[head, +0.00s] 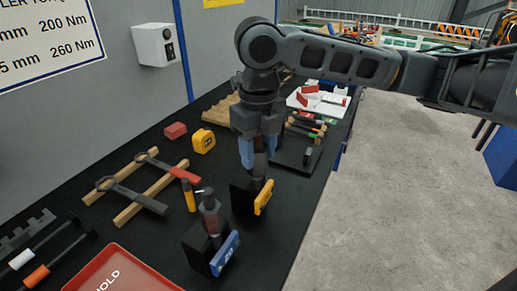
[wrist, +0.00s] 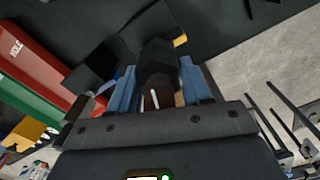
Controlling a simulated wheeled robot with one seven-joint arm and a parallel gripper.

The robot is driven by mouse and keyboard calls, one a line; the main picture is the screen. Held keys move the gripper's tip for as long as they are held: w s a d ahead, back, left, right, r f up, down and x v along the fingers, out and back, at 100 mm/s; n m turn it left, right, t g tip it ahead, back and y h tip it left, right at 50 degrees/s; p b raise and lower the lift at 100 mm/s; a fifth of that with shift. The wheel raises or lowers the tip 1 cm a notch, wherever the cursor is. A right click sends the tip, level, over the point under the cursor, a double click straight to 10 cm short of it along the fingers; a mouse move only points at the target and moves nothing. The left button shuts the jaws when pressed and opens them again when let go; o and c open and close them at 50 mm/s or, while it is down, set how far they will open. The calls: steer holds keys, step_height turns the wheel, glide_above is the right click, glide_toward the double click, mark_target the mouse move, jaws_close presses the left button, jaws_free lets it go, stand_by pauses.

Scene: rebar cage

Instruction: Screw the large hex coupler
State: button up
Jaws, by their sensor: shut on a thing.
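My gripper (head: 253,152) points down over the stand with the yellow label (head: 263,197). Its blue fingers are shut on a dark brownish coupler (head: 259,166), which stands upright above that stand. In the wrist view the coupler (wrist: 160,92) sits between the two blue fingers, with a pale mark on its side. The fingers hide part of it, and I cannot tell how far it sits on its bar. A second coupler (head: 210,214) stands upright, apart from my gripper, on the nearer stand with the blue label (head: 225,254).
A red tray (head: 120,272) lies at the table's near edge. Wrenches on wooden strips (head: 140,185), a yellow tape measure (head: 203,141) and a yellow-and-black tool (head: 188,195) lie left of my gripper. Other tools and a white board (head: 318,103) lie behind. Bare floor is at the right.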

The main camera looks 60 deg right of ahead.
steer(key=shift+m, duration=0.3)
